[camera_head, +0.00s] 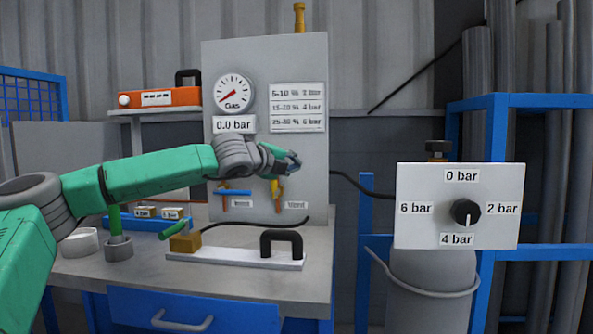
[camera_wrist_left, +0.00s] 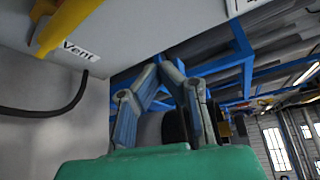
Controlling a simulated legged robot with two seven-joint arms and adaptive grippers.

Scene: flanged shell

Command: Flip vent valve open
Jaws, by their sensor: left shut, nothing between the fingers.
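The vent valve has a yellow handle (camera_head: 276,190) low on the grey panel, beside the "Vent" label (camera_head: 296,205). The handle hangs roughly downward. In the left wrist view the yellow handle (camera_wrist_left: 66,22) and the "Vent" label (camera_wrist_left: 80,50) are at the upper left. My left gripper (camera_head: 293,163) is shut and empty, just above and slightly right of the valve, apart from the handle. Its fingers (camera_wrist_left: 165,72) meet in the wrist view. My wrist and gripper cover part of the panel above the valve. My right gripper is in neither view.
A blue-handled valve (camera_head: 235,192) sits left of the vent valve. The gauge (camera_head: 233,92) is above, with a "0.0 bar" display (camera_head: 234,124). A black cable (camera_head: 262,225) crosses the workbench (camera_head: 315,262). A knob panel (camera_head: 415,230) stands at right, its mark toward 4 bar.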

